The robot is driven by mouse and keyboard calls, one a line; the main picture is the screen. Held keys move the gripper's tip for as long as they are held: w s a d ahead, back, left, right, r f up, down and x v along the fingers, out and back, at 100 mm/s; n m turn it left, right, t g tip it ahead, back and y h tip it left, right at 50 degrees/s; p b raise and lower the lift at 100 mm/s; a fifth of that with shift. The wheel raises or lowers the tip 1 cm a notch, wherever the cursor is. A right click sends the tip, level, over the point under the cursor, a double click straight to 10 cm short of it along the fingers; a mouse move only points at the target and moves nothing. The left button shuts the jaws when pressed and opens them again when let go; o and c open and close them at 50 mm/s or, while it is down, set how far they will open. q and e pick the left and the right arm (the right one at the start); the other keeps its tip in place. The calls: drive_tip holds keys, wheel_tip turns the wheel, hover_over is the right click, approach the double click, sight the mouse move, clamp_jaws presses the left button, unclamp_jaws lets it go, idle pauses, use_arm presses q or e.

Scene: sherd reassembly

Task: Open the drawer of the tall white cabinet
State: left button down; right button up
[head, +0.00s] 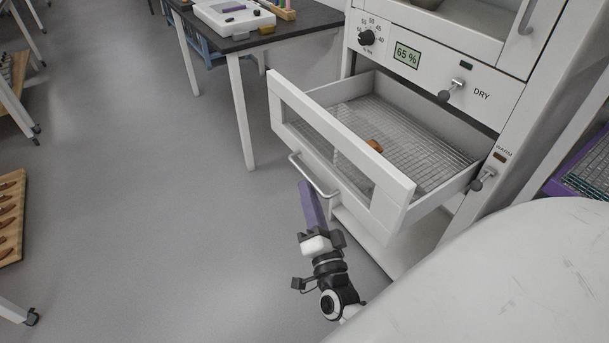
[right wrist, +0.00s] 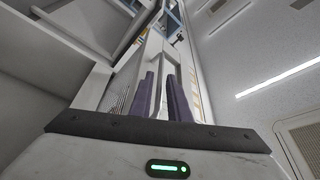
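The tall white cabinet (head: 470,75) stands at the right in the head view. Its drawer (head: 395,192) is pulled out, showing a wire rack floor (head: 405,150) and a small orange-brown piece (head: 374,146) inside. A metal bar handle (head: 314,178) is on the drawer front. My left gripper is not in view.
A dark-topped table (head: 285,25) with a white tray (head: 233,17) stands behind the drawer, its white leg near the drawer's left end. A wooden board with brown pieces (head: 12,215) is at the far left. The grey floor (head: 150,190) between is clear.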

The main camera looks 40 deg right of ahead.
drive_tip(key=v, duration=0.4)
idle(0.5)
